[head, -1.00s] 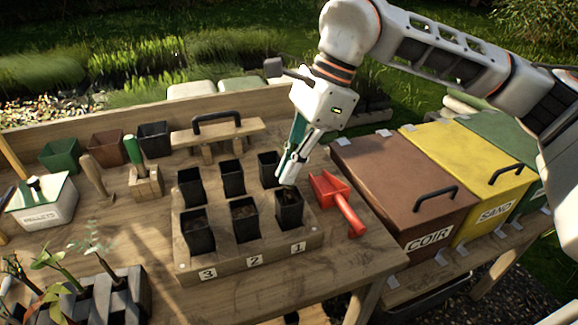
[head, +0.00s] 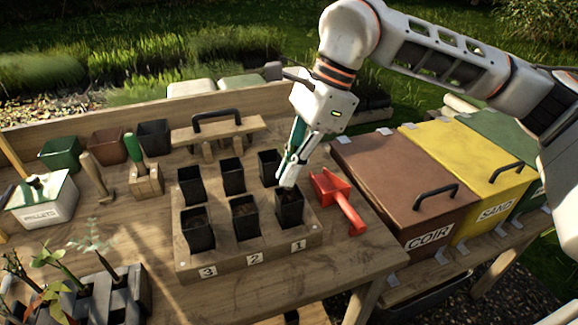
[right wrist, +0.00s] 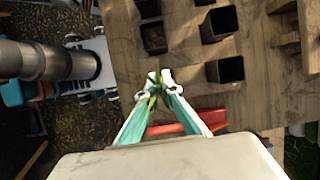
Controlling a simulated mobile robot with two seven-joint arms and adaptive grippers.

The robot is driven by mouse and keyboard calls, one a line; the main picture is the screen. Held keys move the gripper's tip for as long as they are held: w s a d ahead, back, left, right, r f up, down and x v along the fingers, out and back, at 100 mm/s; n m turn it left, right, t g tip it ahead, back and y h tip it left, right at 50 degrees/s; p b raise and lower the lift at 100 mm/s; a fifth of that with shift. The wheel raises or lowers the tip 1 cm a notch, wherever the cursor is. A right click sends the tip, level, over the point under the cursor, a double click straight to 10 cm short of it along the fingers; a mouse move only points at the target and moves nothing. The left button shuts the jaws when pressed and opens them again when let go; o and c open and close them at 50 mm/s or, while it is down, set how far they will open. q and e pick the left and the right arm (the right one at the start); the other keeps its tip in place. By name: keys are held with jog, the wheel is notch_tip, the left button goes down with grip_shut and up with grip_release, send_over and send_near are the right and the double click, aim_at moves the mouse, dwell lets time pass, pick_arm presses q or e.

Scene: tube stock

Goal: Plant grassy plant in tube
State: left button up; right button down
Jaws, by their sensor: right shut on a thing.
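My right gripper (head: 288,182) is at the front tube marked 1 (head: 289,212), with its fingertips at the tube's mouth in the head view. In the right wrist view the gripper (right wrist: 160,85) is shut on a small green-yellow grassy plant (right wrist: 154,96). The plant's lower end is hard to make out, and the fingers hide it in the head view. I cannot tell whether it touches the soil. The wooden rack (head: 225,263) holds several black square tubes, and the front ones hold dark soil. My left gripper is not in view.
A red scoop (head: 337,200) lies just right of the rack. Brown coir (head: 400,185) and yellow sand (head: 465,165) bins stand further right. A grey tray (head: 138,290) with seedlings is at front left. A wooden handled tamper (head: 218,137) stands behind the rack.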

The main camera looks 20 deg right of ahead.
jog(key=shift+f+b, duration=0.45)
jog(key=shift+f, duration=0.75)
jog(key=shift+f, duration=0.55)
dwell(1.8)
dwell(0.5)
jog(key=c, duration=2.2)
grip_release()
jog(key=shift+o, duration=0.2)
jog(key=c, duration=0.5)
jog(key=shift+o, duration=0.2)
